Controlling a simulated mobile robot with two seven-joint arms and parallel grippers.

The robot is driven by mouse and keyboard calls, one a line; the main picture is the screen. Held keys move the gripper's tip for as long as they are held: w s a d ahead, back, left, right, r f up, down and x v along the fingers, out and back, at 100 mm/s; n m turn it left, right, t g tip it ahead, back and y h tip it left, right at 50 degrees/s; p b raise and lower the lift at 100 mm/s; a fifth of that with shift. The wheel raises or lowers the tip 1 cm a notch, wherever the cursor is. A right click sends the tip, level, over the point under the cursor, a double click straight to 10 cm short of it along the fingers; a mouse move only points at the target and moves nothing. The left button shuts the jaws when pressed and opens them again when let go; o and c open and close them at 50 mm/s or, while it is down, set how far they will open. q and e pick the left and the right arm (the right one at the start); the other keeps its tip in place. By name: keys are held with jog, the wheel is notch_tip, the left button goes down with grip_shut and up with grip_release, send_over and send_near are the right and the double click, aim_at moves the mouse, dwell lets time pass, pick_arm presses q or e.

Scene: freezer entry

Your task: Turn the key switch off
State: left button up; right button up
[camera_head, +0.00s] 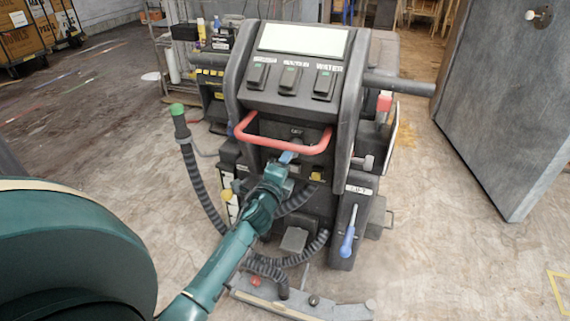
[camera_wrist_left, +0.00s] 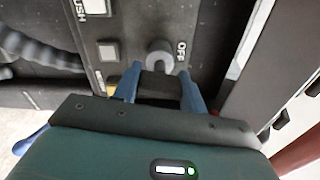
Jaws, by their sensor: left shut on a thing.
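The key switch shows as a round grey part (camera_wrist_left: 160,60) on a dark panel in the left wrist view. An "OFF" label (camera_wrist_left: 182,50) is just to its right. My left gripper (camera_wrist_left: 160,86) has its two blue fingers on either side of a dark key piece at the switch and is shut on it. In the head view, my left gripper (camera_head: 287,157) reaches the front of the dark machine (camera_head: 300,98), just below the red handle bar. The fingers and wrist partly hide the key there. My right gripper is in neither view.
The red handle bar (camera_head: 284,147) curves out above my left gripper. Ribbed hoses (camera_head: 203,190) hang at the machine's left and below. A blue-handled lever (camera_head: 348,238) is at the lower right. A large grey panel (camera_head: 507,100) stands at the right, with bare floor between.

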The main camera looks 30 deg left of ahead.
pick_arm(q)
jog(key=shift+n, duration=1)
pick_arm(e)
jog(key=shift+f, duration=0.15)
pick_arm(q)
jog(key=o, duration=1)
jog(key=shift+s, duration=0.15)
jog(key=v, duration=1.3)
